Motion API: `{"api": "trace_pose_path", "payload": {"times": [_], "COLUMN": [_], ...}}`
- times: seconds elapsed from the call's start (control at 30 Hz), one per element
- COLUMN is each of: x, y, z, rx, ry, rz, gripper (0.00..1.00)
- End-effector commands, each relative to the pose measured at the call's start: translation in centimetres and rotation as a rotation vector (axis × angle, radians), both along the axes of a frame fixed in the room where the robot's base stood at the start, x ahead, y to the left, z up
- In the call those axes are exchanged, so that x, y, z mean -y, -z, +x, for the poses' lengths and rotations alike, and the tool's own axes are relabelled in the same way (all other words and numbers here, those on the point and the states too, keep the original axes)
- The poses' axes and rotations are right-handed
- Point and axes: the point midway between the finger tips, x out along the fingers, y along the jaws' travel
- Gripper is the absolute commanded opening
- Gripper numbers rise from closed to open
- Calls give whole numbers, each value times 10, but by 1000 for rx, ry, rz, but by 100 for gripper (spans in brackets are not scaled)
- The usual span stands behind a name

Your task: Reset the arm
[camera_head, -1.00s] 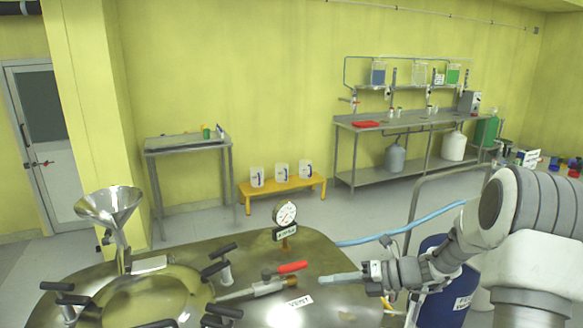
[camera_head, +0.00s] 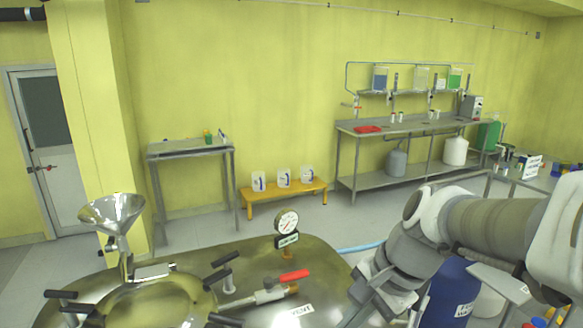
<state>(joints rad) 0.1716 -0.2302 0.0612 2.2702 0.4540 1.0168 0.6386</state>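My arm comes in from the right side of the head view. Its gripper end (camera_head: 372,292) hangs low over the right edge of the steel reactor lid (camera_head: 245,256). The fingertips are not clear against the arm links and the lid, so I cannot tell whether it is open or shut. No object shows clearly in it. The lid's vent valve with a red handle (camera_head: 294,275) lies just left of the gripper, apart from it.
A pressure gauge (camera_head: 287,222) and a steel funnel (camera_head: 112,213) stand up from the lid. A blue drum (camera_head: 452,290) is right of the gripper, partly behind my arm. A light blue hose (camera_head: 359,247) runs behind the arm. A workbench (camera_head: 400,125) stands at the back wall.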

Motion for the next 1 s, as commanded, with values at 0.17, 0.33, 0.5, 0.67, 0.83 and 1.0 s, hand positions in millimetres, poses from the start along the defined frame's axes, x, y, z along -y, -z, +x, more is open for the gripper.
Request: {"api": "trace_pose_path", "payload": {"times": [0.17, 0.33, 0.5, 0.67, 0.83, 1.0], "x": [14, 29, 42, 49, 51, 51], "y": [-18, -31, -41, -45, -45, -45], "z": [-30, -54, -71, -78, -79, -79], "rx": [175, 315, 414, 458, 465, 465], "ry": [-271, -523, -722, -823, -848, -845], "rz": [-191, -379, -535, -618, -638, -636], "gripper": [0, 0, 0, 0, 0, 0]}}
